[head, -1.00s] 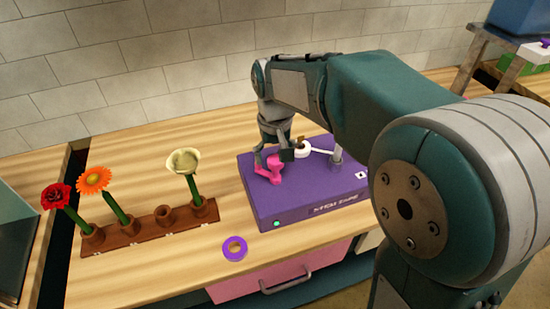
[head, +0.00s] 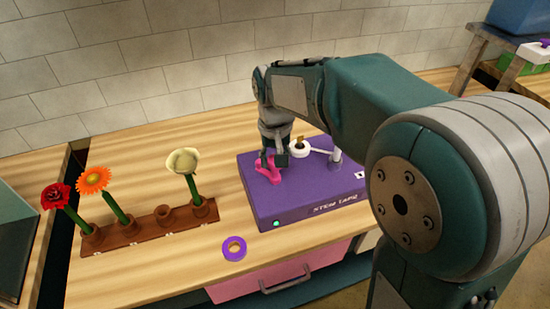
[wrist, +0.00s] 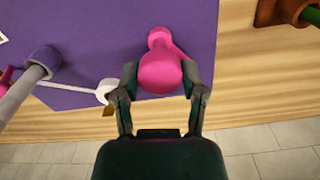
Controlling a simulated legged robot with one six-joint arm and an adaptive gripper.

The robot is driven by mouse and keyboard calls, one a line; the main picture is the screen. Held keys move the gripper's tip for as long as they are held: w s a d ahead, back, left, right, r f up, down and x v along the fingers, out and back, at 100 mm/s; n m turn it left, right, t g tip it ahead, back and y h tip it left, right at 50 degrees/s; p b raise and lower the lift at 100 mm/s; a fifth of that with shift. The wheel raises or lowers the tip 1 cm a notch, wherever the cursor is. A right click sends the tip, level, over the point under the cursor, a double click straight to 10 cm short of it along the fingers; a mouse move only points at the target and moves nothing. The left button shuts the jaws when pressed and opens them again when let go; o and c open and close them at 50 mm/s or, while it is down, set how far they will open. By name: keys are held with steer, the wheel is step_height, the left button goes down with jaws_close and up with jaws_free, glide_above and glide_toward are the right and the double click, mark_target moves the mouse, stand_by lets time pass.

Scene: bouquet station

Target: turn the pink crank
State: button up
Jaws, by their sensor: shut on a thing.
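The pink crank (head: 268,170) stands on top of the purple stem tape machine (head: 290,205). In the wrist view the crank (wrist: 158,45) shows its arm and a rounded knob, with the knob between my fingers. My gripper (wrist: 160,82) is shut on the knob. In the head view my gripper (head: 274,156) reaches down onto the crank from above and hides part of it. A white round part with a pale rod (head: 300,147) sits just right of my gripper on the machine.
A purple tape ring (head: 234,248) lies on the wooden counter in front of the machine. A brown rack (head: 150,228) with a red, an orange and a cream flower stands to the left. A tiled wall is behind.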

steer(key=m, duration=0.4)
steer(key=shift+f, duration=0.15)
steer(key=shift+s, duration=0.1)
steer(key=o, duration=1.2)
steer(key=shift+c, duration=0.2)
steer(key=shift+a, duration=0.1)
step_height(320, 180, up, 12)
